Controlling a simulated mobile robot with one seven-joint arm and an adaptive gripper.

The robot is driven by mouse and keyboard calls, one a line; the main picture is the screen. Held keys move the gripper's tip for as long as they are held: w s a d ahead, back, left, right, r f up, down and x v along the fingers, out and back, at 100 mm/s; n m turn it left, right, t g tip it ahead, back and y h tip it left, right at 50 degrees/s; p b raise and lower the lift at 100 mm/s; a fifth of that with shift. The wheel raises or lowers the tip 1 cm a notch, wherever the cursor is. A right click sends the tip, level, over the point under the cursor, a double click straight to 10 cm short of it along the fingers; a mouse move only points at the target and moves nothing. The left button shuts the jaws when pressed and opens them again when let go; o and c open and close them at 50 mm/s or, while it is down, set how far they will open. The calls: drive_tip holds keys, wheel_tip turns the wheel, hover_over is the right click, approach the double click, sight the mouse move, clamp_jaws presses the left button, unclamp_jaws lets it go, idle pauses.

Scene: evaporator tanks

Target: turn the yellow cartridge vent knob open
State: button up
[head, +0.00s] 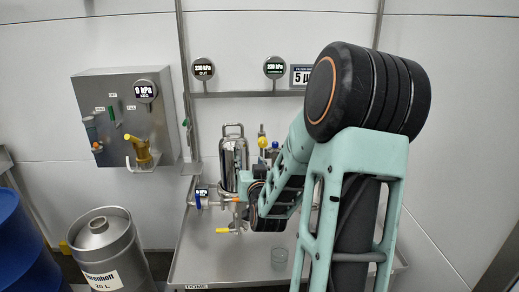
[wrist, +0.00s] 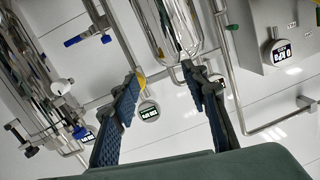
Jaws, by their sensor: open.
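A small yellow knob (head: 262,142) shows in the head view, just right of the steel cartridge housing (head: 233,162), with a blue knob (head: 275,144) beside it. In the wrist view my gripper (wrist: 162,76) is open, its two blue-padded fingers apart with nothing held between them. A yellow piece (wrist: 140,81) shows at the left fingertip, partly hidden by it. I cannot tell whether they touch, or whether this is the vent knob. Steel tubing and a rounded steel body (wrist: 168,22) lie beyond the fingertips. In the head view my arm hides most of the gripper.
A yellow-handled valve (head: 222,230) sits low at the housing's front. A wall panel (head: 95,92), a steel keg (head: 103,250) and blue drums (head: 18,235) are at left. Gauges (head: 203,69) hang above.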

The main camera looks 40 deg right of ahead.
sight(263, 144)
drive_tip(key=s+d+r+m+h, duration=0.1)
drive_tip(key=s+d+m+h, duration=0.1)
drive_tip(key=s+d, duration=0.15)
drive_tip(key=x, duration=0.4)
drive_tip(key=b+x, duration=0.1)
drive_tip(key=x, duration=0.6)
drive_tip(key=shift+w+d+r+b, duration=0.15)
drive_tip(key=shift+w+r+b, duration=0.15)
drive_tip(key=shift+w+r, duration=0.1)
clamp_jaws()
